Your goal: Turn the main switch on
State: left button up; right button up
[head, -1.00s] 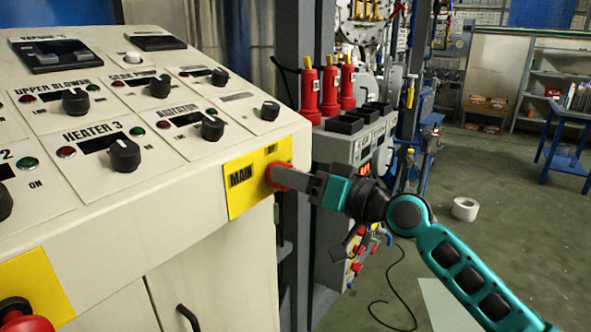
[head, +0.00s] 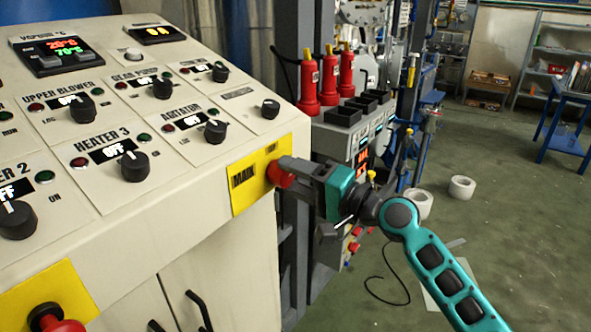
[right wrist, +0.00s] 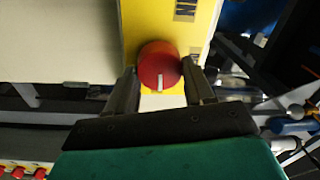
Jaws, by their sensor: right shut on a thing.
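The main switch (head: 277,173) is a red knob on a yellow plate (head: 244,184) marked MAIN, on the front of the cream control panel. In the right wrist view the red knob (right wrist: 159,66) shows with a white pointer mark facing the gripper. My right gripper (head: 287,168) is shut on the knob, with one finger on each side of it; the fingers also show in the right wrist view (right wrist: 158,82). The panel displays are lit: one reads 20°0 in red over 70°0 in green, and several others read OFF. My left gripper is not in view.
A red button (head: 55,320) on another yellow plate sits at the lower left of the panel. Black rotary knobs, such as the Heater 3 knob (head: 134,166), cover the sloped top. Red cylinders (head: 329,80) stand behind the panel. Open floor (head: 500,230) lies to the right.

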jog(key=shift+m, duration=0.5)
jog(key=o, duration=1)
jog(key=shift+o, duration=0.2)
jog(key=shift+d, duration=0.1)
jog(key=shift+s+d, duration=0.15)
jog(key=shift+d, duration=0.05)
jog(key=b+v, duration=0.2)
jog(key=v, duration=1)
jog(key=shift+s+d+f, duration=0.1)
jog(key=shift+f, duration=0.05)
